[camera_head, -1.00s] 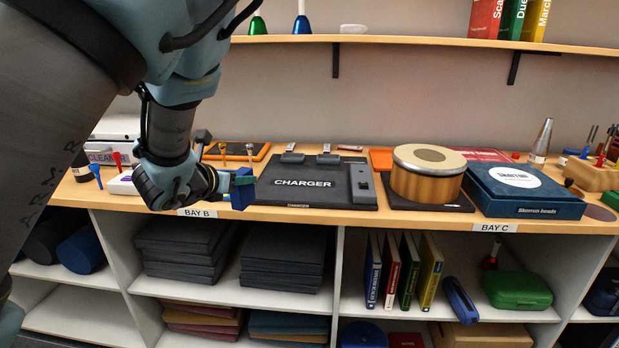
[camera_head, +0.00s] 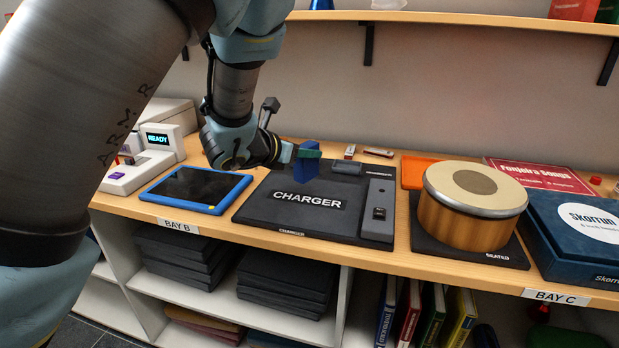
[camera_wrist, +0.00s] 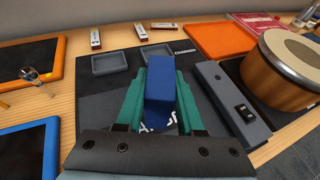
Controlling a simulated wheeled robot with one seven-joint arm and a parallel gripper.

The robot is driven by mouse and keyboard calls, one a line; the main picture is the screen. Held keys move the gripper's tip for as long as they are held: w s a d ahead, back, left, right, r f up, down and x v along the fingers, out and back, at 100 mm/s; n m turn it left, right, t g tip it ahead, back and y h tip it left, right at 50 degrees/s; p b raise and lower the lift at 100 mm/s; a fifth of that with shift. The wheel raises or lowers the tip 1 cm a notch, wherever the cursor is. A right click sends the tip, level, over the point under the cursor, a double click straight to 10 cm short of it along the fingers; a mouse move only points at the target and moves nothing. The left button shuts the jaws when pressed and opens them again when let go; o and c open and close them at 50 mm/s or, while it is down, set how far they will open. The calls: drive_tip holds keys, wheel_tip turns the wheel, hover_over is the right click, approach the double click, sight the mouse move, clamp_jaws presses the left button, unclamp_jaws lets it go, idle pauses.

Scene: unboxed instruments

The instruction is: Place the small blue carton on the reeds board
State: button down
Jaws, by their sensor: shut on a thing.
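The small blue carton (camera_head: 306,168) is gripped between the green fingers of my gripper (camera_head: 308,154) and held over the dark charger board (camera_head: 262,212). In the wrist view the carton (camera_wrist: 158,75) stands out between the two green fingers of my gripper (camera_wrist: 160,92), with the charger board (camera_wrist: 98,103) below. I can read no board label saying reeds. A plain orange board (camera_head: 416,172) lies behind the drum and also shows at the wrist view's top right (camera_wrist: 219,41). An orange-framed dark board (camera_wrist: 53,80) lies at the wrist view's left.
A blue-framed tablet (camera_head: 197,188) lies left of the charger board. A wooden drum (camera_head: 468,222) stands to the right, beside a dark blue box (camera_head: 575,238). Several small harmonica-like pieces (camera_wrist: 139,30) lie along the back. A wall shelf (camera_head: 450,19) overhangs the rear.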

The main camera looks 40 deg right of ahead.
sight(298, 174)
drive_tip(key=shift+f+p, duration=0.5)
drive_tip(key=shift+f, duration=2.55)
drive_tip(key=shift+f, duration=0.15)
drive_tip(key=c, duration=0.5)
unclamp_jaws()
drive_tip(key=shift+r, duration=0.25)
drive_tip(key=b+v, duration=0.2)
drive_tip(key=v, duration=1)
drive_tip(key=shift+a+f+b, duration=0.1)
drive_tip(key=shift+f+b, duration=0.05)
drive_tip(key=shift+b, duration=0.2)
